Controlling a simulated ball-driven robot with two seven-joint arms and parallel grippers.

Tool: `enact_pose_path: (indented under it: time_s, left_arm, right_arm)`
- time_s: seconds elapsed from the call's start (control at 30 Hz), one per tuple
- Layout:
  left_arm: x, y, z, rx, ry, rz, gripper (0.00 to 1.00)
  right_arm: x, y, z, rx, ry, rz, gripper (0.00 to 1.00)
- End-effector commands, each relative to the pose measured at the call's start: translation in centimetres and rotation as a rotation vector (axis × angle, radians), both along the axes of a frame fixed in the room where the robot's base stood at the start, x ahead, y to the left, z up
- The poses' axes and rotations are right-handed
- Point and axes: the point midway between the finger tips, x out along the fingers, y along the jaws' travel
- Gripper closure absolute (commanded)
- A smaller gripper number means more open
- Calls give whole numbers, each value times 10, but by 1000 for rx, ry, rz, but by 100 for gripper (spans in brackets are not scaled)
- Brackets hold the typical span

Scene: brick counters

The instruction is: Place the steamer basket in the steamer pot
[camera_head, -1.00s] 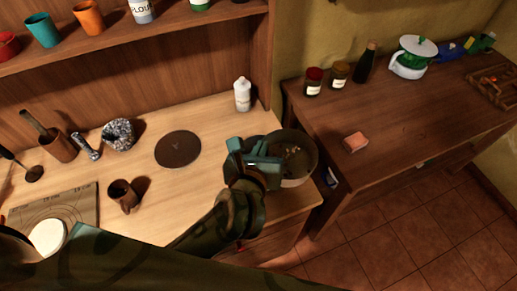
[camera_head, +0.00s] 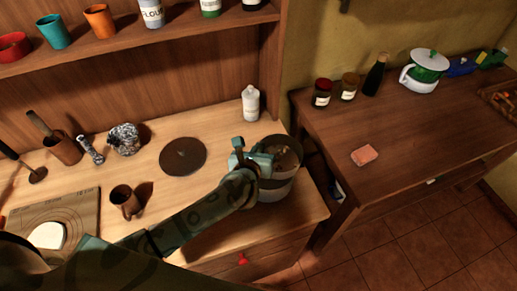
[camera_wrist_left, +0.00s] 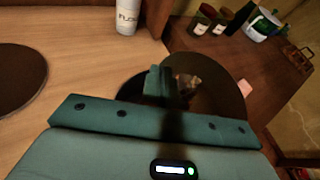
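A round grey pot (camera_head: 277,189) stands at the right end of the light wooden counter. Its dark round opening shows small tan pieces inside, also visible in the left wrist view (camera_wrist_left: 187,83). I cannot make out a separate steamer basket from the pot. My left gripper (camera_head: 250,158) is at the pot's left rim, its teal fingers overlapping the opening. In the left wrist view its fingers (camera_wrist_left: 159,82) look close together over the near side of the opening. Whether they grip the rim is unclear. My right gripper is not in view.
A dark round disc (camera_head: 183,156) lies left of the pot, with a white bottle (camera_head: 250,103) behind. A brown mug (camera_head: 124,201) stands farther left. The darker table at right holds an orange block (camera_head: 364,155), jars (camera_head: 322,93) and a green-white pot (camera_head: 425,71).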

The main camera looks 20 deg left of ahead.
Motion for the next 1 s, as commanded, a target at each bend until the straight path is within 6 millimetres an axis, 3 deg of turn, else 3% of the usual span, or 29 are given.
enact_pose_path:
  time_s: [0.4,0.43,0.5,0.77,0.9,1.0]
  left_arm:
    - [0,0,-8,0,-1,0,100]
    - [0,0,-9,1,0,0,95]
    - [0,0,-8,1,0,0,76]
    - [0,0,-7,1,0,0,76]
    - [0,0,5,1,-1,0,76]
    - [-18,0,8,-2,2,-2,76]
  right_arm:
    - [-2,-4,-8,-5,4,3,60]
    - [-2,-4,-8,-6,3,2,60]
    - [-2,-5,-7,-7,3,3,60]
    - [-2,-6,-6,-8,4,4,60]
    - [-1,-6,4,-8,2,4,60]
    - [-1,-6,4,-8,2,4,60]
